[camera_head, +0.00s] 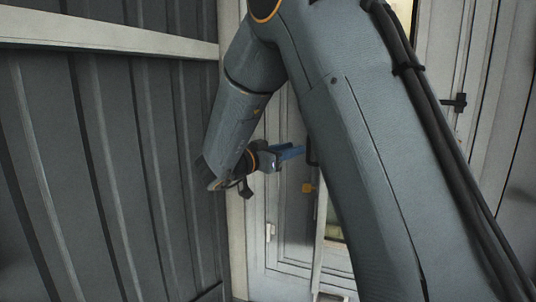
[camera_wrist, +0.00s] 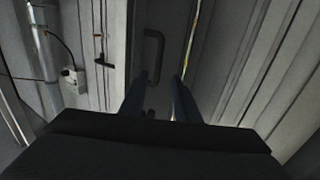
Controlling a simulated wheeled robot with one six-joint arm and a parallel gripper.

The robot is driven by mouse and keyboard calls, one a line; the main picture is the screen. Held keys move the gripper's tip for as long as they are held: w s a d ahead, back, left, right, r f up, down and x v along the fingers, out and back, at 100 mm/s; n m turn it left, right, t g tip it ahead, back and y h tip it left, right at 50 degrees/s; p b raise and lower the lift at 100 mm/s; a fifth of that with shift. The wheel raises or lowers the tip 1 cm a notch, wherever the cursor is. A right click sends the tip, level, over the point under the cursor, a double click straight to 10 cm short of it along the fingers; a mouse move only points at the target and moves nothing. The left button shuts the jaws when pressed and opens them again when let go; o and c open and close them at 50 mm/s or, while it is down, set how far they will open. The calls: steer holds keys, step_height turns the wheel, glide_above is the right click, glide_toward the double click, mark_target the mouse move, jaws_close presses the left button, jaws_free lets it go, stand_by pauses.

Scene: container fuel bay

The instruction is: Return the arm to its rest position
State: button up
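My grey arm crosses the head view from the top and bends down on the left, in front of a pale door (camera_head: 290,235). My gripper (camera_head: 298,152), with blue fingers, points right toward the door at mid-height. In the wrist view, the two dark fingers of my gripper (camera_wrist: 164,78) stand apart with a gap between them, and I see nothing held. A dark loop handle (camera_wrist: 153,46) on the door lies just beyond the fingertips. I cannot tell whether the fingers touch anything.
A grey corrugated wall (camera_head: 110,180) stands close on the left, with a pale beam (camera_head: 110,38) along its top. A yellow fitting (camera_head: 308,188) sits on the door below my gripper. The wrist view also shows a black T-shaped latch (camera_wrist: 103,50) and a small grey box (camera_wrist: 72,77).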

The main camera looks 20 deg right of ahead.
steer(key=w+a+f+n+t+y, duration=0.4)
steer(key=a+f+n+t+y, duration=0.15)
steer(key=y, duration=0.35)
steer(key=s+a+f+n+g+y, duration=0.3)
steer(key=s+a+f+n+y, duration=0.25)
steer(key=f, duration=0.35)
steer(key=s+f+g, duration=0.3)
steer(key=s, duration=0.6)
steer(key=s+d+f+n+g+y, duration=0.1)
steer(key=s+f+g, duration=0.2)
steer(key=s, duration=0.7)
steer(key=s+d+f+g, duration=0.1)
steer(key=s+f+g, duration=0.3)
steer(key=s, duration=0.6)
steer(key=shift+s+d+f+n+y, duration=0.15)
steer(key=shift+s+d+n+y, duration=0.05)
steer(key=shift+n+y, duration=0.2)
steer(key=shift+w, duration=0.1)
